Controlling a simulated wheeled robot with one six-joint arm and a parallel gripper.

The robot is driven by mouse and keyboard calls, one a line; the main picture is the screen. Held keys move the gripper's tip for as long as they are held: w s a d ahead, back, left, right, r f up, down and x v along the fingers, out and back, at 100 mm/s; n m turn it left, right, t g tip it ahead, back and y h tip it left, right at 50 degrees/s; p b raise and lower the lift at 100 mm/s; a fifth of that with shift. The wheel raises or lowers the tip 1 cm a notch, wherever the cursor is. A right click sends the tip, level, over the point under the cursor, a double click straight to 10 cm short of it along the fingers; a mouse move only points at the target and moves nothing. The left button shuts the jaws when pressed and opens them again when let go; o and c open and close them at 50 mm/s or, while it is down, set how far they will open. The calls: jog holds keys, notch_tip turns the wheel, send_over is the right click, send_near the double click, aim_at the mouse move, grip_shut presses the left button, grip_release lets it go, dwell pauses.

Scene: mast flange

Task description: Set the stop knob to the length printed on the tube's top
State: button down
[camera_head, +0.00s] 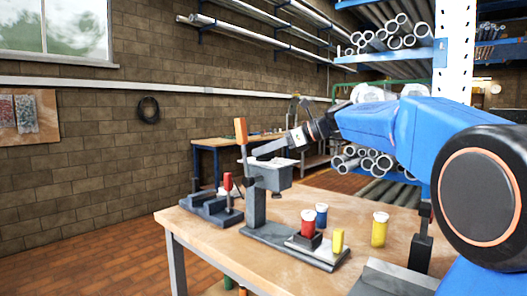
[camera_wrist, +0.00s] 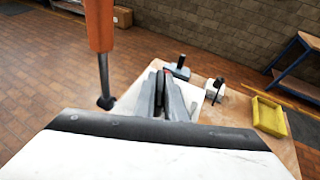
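My gripper (camera_head: 258,152) reaches left from the blue arm, over the grey head of the bench press, beside its upright orange handle (camera_head: 241,131). In the wrist view the gripper's narrow dark fingers (camera_wrist: 163,92) lie close together, a small red piece showing at their tips; any gap is unclear. The orange handle stands left of them. A red tube (camera_head: 308,216) with a white top sits in the holder on the press base (camera_head: 283,247); its print is too small to read. A white round part with a dark knob (camera_wrist: 214,90), possibly the stop knob, lies right of the fingers, apart from them.
A blue tube (camera_head: 321,216) and a yellow tube (camera_head: 380,229) stand on the workbench (camera_head: 190,226). A dark fixture (camera_head: 211,207) with a red handle stands left. A yellow tray (camera_wrist: 269,116) is at the bench's right in the wrist view.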

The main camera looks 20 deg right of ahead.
jog(key=shift+w+n+g+y, duration=0.1)
jog(key=shift+n+g+y, duration=0.5)
jog(key=shift+n+g, duration=0.3)
jog(key=shift+n+g+y, duration=0.5)
jog(key=shift+n+g, duration=0.9)
jog(key=shift+g, duration=0.2)
jog(key=c, duration=1.8)
grip_release()
jog(key=shift+d, duration=0.1)
jog(key=v, duration=1.2)
